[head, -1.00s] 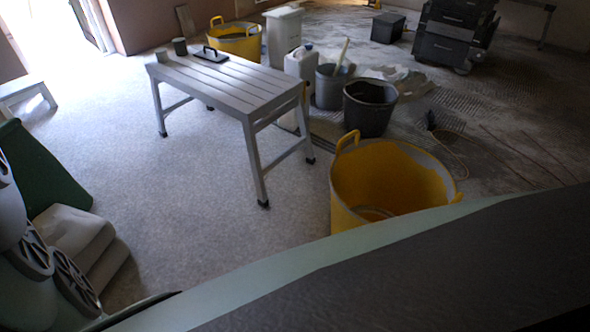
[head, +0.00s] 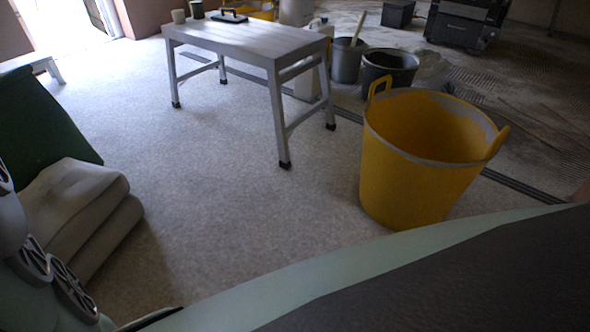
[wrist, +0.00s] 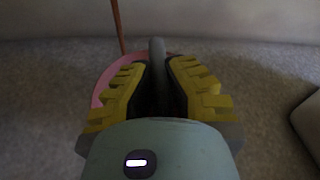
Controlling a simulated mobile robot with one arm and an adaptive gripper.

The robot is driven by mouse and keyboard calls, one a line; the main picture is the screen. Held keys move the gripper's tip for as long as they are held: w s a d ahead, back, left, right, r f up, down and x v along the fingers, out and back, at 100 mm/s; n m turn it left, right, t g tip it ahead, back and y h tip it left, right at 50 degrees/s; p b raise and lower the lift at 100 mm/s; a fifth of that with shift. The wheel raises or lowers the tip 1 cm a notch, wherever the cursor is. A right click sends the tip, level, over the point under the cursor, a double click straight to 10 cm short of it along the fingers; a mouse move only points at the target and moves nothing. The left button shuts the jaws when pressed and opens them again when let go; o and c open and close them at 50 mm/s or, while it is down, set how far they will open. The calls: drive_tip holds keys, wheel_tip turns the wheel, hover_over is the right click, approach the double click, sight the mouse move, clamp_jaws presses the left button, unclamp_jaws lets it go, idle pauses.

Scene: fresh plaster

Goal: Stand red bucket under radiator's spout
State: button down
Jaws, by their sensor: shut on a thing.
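In the wrist view my gripper (wrist: 159,65) has its two yellow-padded fingers closed around a dark grey, upright grip between them. A pinkish-red curved rim, which looks like the red bucket (wrist: 103,88), shows behind and to the left of the fingers. Most of it is hidden by the gripper. A thin reddish-brown upright rod (wrist: 117,28) stands beyond the rim; I cannot tell what it belongs to. The radiator and its spout cannot be made out in either view. The head view shows neither the gripper nor the red bucket.
A yellow tub (head: 410,190) stands on the pale floor at right. A grey slatted bench (head: 245,42) stands at the upper middle, with dark buckets (head: 390,70) behind. Folded sacks (head: 80,205) lie at left. The floor between the sacks and tub is clear.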

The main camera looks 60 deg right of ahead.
drive_tip(key=w+a+f+b, duration=0.5)
drive_tip(key=w+a+b, duration=0.5)
drive_tip(key=w+b, duration=0.1)
drive_tip(key=shift+f, duration=0.15)
drive_tip(key=shift+w, duration=0.15)
drive_tip(key=shift+f+b, duration=0.15)
drive_tip(key=shift+b, duration=0.2)
drive_tip(key=c, duration=1.1)
unclamp_jaws()
drive_tip(key=shift+c, duration=0.2)
drive_tip(key=shift+d, duration=0.1)
